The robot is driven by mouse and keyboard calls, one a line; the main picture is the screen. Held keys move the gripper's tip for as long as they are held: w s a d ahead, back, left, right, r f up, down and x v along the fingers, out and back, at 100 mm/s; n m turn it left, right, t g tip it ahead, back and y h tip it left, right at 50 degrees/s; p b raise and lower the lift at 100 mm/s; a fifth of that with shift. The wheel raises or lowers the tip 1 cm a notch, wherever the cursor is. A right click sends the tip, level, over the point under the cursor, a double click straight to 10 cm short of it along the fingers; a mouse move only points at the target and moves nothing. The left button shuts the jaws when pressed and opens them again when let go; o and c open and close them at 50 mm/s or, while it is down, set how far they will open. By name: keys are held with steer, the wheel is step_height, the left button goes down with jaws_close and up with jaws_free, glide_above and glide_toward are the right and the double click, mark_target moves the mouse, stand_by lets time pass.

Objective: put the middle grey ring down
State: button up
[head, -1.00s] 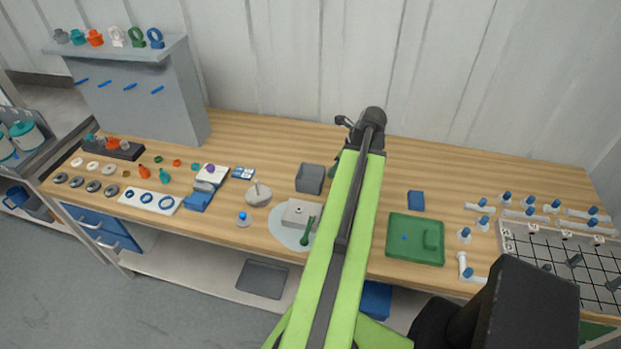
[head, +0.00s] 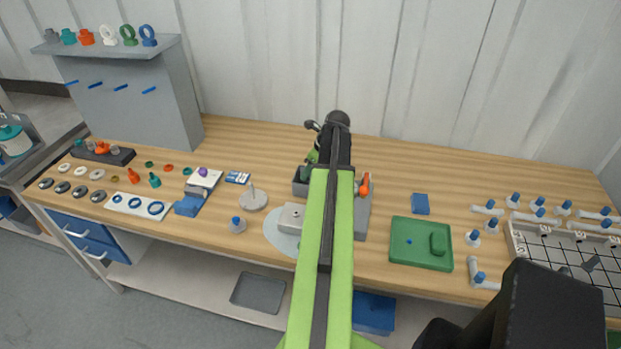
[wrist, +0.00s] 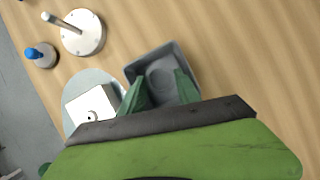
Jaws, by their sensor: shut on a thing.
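My gripper (wrist: 160,76) has its two green fingers pointing down into a square grey tray (wrist: 134,72) in the wrist view. Between the fingers is a round grey shape, which looks like the middle grey ring (wrist: 162,85); it blends with the tray floor. I cannot tell whether it touches the floor. The gripper is shut on it. In the head view the tray (head: 299,189) is partly hidden behind my green arm, and the ring does not show. Several other grey rings (head: 79,191) lie at the far left of the bench.
A white block (wrist: 92,104) on a pale disc (wrist: 72,84) stands left of the tray. A round metal base with a post (wrist: 84,36) and a blue-topped knob (wrist: 42,54) are farther left. A grey plate with an orange piece (head: 365,186) stands at right. Bench behind is clear.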

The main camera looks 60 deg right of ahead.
steer(key=shift+f+b, duration=1.15)
steer(key=shift+f, duration=0.7)
steer(key=o, duration=1)
steer(key=shift+r, duration=0.15)
steer(key=shift+r+p, duration=0.3)
steer(key=shift+p, duration=0.15)
steer(key=p+v, duration=1.1)
steer(key=v, duration=0.1)
steer(key=shift+r+p, duration=0.3)
